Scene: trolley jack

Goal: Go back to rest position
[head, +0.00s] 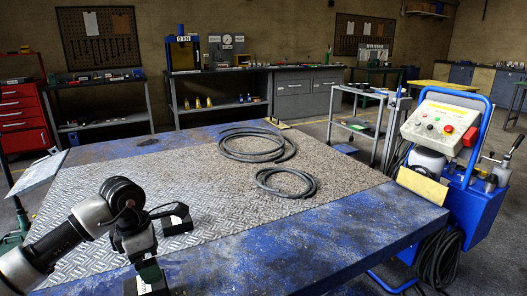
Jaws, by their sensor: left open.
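My left arm comes in from the lower left over a large blue platform (290,245) with a grey tread-plate top. My left gripper (154,262) is low in the picture, near the platform's front left part, and partly cut off by the bottom edge. It is open, and I see nothing held in it. I cannot tell how high it is above the surface. My right gripper is not in view.
Two coiled dark hoses, a larger one (231,148) and a smaller one (310,190), lie on the platform. A blue wheeled unit (478,210) with a control box (437,128) stands at its right. A red drawer cabinet (22,113) and benches line the back.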

